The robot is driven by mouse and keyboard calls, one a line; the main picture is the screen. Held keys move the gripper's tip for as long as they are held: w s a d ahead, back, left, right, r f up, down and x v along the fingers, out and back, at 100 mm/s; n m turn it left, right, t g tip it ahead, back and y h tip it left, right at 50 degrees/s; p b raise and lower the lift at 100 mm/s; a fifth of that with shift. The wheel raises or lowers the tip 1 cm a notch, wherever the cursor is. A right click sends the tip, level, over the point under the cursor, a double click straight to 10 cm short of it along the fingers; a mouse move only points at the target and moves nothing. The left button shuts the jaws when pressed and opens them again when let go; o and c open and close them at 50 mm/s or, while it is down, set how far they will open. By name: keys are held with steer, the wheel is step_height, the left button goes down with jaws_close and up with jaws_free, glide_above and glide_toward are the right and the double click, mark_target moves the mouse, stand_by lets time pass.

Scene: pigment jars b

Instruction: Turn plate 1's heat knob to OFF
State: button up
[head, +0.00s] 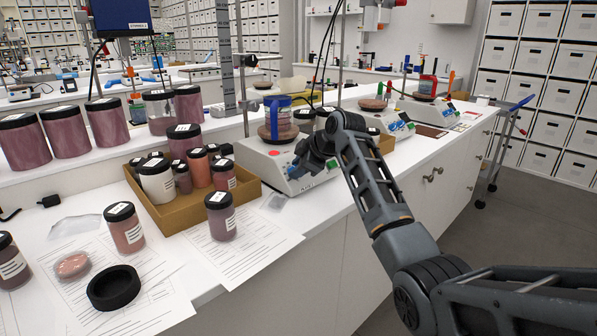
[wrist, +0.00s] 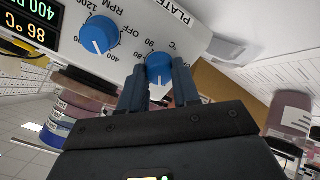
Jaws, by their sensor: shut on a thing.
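Plate 1 (head: 270,162) is a white hotplate on the bench in the head view, its front partly hidden by my gripper (head: 300,168). In the wrist view its panel fills the top, upside down and tilted. The heat knob (wrist: 159,66) is blue, with a °C scale around it and a white pointer line toward the picture's bottom. My gripper (wrist: 158,90) has one finger on each side of this knob and is shut on it. The RPM knob (wrist: 98,35), also blue, sits to the left, clear of the fingers. The display (wrist: 30,22) reads 86 °C.
A blue-banded beaker (head: 278,117) stands on the plate's top. A cardboard tray (head: 190,213) of pigment jars lies close to the left, with a single jar (head: 221,215) in front. Other hotplates (head: 385,122) stand to the right along the bench.

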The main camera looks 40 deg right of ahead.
steer(key=n+b, duration=0.1)
steer(key=n, duration=0.1)
steer(key=n+b, duration=0.1)
steer(key=n, duration=0.1)
steer(key=shift+f+n, duration=0.2)
steer(key=shift+n, duration=0.2)
steer(key=n+b, duration=0.2)
steer(key=n, duration=0.2)
steer(key=shift+s, duration=0.1)
steer(key=n+b, duration=0.3)
steer(key=n, duration=0.2)
steer(key=shift+n, duration=0.4)
steer(key=shift+n+b, duration=0.95)
steer(key=shift+n, duration=0.95)
steer(key=o, duration=1.1)
steer(key=shift+r, duration=0.1)
steer(key=shift+c, duration=0.2)
